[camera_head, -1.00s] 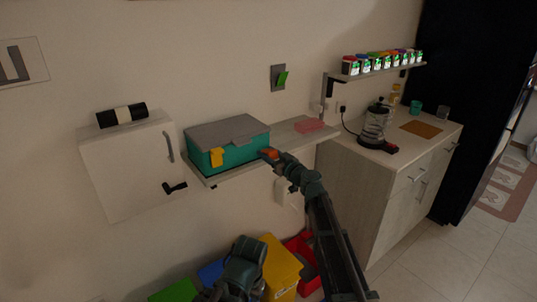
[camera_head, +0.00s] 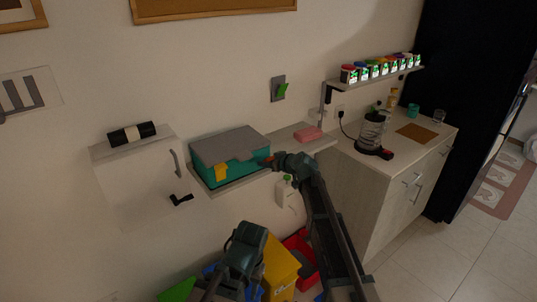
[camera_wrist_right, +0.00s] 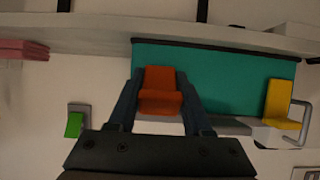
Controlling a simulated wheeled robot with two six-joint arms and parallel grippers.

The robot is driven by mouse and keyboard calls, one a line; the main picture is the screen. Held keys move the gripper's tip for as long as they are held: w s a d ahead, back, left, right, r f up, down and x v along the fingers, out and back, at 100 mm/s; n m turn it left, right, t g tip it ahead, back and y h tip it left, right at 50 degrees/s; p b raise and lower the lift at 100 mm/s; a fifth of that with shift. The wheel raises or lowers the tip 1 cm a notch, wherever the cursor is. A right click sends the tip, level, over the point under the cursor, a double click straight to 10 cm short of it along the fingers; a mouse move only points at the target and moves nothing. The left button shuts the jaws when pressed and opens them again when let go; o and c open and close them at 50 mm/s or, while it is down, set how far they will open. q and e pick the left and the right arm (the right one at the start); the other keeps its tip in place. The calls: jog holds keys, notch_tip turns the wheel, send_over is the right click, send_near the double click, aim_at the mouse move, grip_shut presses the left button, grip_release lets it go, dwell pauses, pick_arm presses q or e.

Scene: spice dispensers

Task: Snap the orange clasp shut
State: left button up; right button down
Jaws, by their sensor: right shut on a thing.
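A teal box with a grey lid (camera_head: 230,143) sits on the wall shelf, its lid down. The orange clasp (camera_head: 266,161) is on the box's front, near its right end. In the right wrist view, which looks upside down, the orange clasp (camera_wrist_right: 160,90) lies between my two fingers, close to the lid edge. My right gripper (camera_head: 271,162) is shut on it. A yellow clasp (camera_wrist_right: 279,100) is on the same front, farther along. My left arm shows low in the head view; its fingertips cannot be made out.
A pink block (camera_head: 308,134) lies on the shelf right of the box. A white wall cabinet (camera_head: 140,180) is at the left. Coloured bins, one yellow (camera_head: 281,270), stand below. A counter with a glass kettle (camera_head: 371,133) and a spice rack are at the right.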

jog(key=shift+w+a+r+g+h+p, duration=0.15)
jog(key=shift+r+g+h+p, duration=0.2)
jog(key=shift+g+p, duration=0.55)
jog(key=shift+f, duration=0.1)
jog(key=shift+c, duration=1.6)
grip_release()
jog(key=p+v, duration=0.8)
jog(key=v, duration=0.5)
jog(key=shift+s, duration=0.4)
